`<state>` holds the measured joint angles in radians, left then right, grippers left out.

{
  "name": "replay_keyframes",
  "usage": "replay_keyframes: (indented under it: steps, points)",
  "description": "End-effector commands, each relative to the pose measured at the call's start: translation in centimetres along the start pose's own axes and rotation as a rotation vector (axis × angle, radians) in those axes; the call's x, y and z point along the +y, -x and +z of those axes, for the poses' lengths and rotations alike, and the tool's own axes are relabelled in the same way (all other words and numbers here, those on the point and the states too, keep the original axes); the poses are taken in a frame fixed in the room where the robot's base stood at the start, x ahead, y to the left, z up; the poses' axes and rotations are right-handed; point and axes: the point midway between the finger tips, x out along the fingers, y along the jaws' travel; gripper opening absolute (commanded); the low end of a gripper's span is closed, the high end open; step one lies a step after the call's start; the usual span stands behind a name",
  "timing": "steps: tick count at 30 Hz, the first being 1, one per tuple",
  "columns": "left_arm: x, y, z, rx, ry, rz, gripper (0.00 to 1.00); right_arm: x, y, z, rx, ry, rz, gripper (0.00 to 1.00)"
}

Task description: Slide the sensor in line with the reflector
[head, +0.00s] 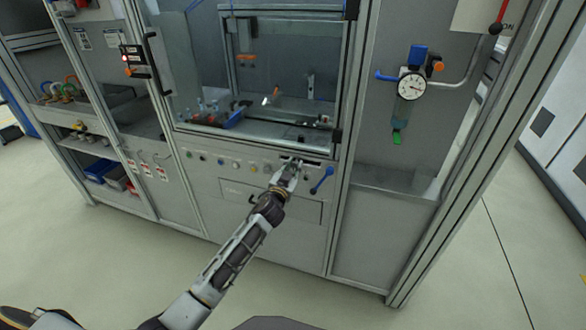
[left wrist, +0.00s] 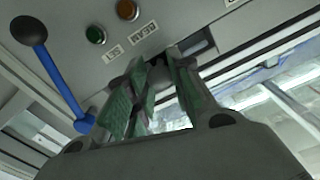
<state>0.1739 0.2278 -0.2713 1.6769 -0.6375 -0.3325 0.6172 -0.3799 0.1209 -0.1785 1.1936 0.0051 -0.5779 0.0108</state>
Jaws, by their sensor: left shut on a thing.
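My left gripper (head: 291,170) is at the front panel of the machine, just below the window, beside a dark slot (head: 312,162). In the left wrist view my left gripper (left wrist: 155,92) has its green-padded fingers close together around a small dark part (left wrist: 160,60), which seems to be the sensor. The fingers hide most of it. The slot (left wrist: 197,45) runs on to the right of the fingers, by a label reading BEAM. I cannot pick out the reflector in either view. My right gripper is not in view.
A blue lever (head: 321,180) stands close to the right of my left gripper; it also shows in the left wrist view (left wrist: 58,80). A row of buttons lies left of the gripper, with a drawer front (head: 270,205) below. A gauge (head: 411,86) hangs at the right.

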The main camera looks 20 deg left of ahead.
Motion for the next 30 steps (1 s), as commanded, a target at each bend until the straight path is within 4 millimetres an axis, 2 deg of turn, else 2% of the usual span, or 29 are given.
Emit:
replay_keyframes:
  steps: [10, 14, 18, 24, 30]
  points:
    - [0.5, 0.0, -0.1, 0.000, 0.002, 0.001, 0.00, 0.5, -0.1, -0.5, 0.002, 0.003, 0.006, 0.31]
    - [1.5, 0.0, -0.3, 0.001, 0.003, 0.001, 0.00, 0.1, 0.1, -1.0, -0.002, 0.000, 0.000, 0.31]
    - [2.9, 0.0, -0.6, 0.001, 0.004, 0.002, 0.00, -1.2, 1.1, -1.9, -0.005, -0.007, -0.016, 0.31]
    - [4.5, 0.0, -1.1, 0.001, 0.004, 0.002, 0.00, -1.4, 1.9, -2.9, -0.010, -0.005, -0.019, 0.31]
    - [4.9, 0.0, -1.3, 0.000, 0.000, 0.001, 0.00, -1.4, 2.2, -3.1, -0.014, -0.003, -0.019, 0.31]
